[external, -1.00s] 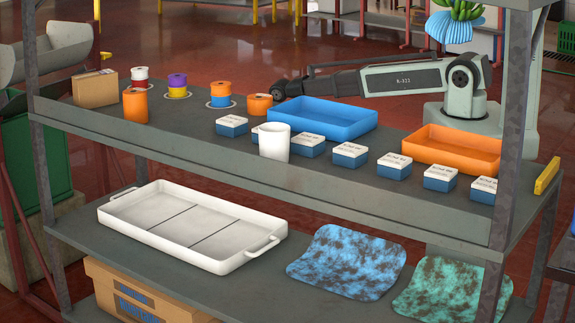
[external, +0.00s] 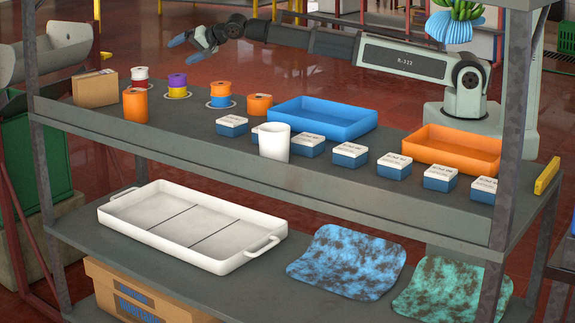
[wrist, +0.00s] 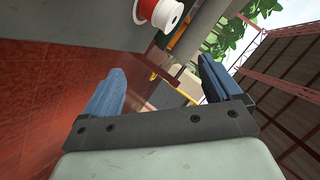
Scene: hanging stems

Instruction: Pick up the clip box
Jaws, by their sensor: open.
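Several small blue boxes with white, printed lids stand on the upper shelf; I take these as the clip boxes, but cannot read which one is meant. One is at the left (external: 232,126), one in the middle (external: 350,155), one at the right (external: 440,178). One more is mostly hidden behind a white cup (external: 274,143). My gripper (external: 192,45) is raised behind the shelf, up and left of the boxes, apart from them. In the wrist view my gripper (wrist: 160,88) is open and empty, its two blue fingers spread. No clip box shows there.
A blue tray (external: 323,130) and an orange tray (external: 452,160) stand behind the boxes. Coloured spools (external: 177,84) and a cardboard box (external: 95,88) are at the left. A white divided tray (external: 120,212) is on the lower shelf. Shelf posts flank the front.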

